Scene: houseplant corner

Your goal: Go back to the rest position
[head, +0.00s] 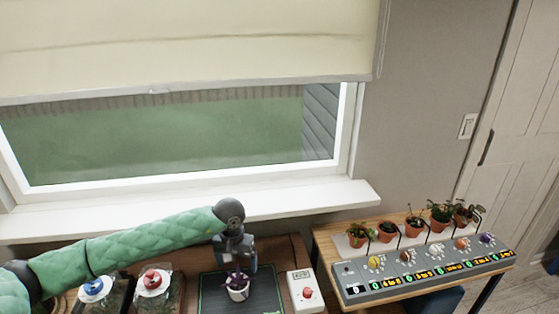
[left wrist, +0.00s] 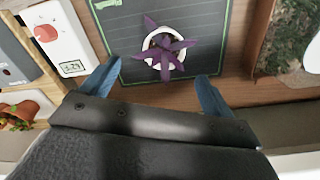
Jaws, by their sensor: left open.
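My left arm comes in from the left in the head view. My left gripper (head: 240,264) points down over the dark mat (head: 212,297), close to a small white pot (head: 239,295) with a purple-leaved plant. In the left wrist view the two blue fingers of my left gripper (left wrist: 155,88) are spread wide with nothing between them. The purple plant (left wrist: 166,47) is just beyond the fingertips, apart from them, and its leaves hide most of the pot. My right gripper is in neither view.
Lidded containers with a blue knob (head: 92,287) and a red knob (head: 152,280) stand left, below my arm. A grey console (head: 420,272) and several potted plants (head: 415,226) fill the right table.

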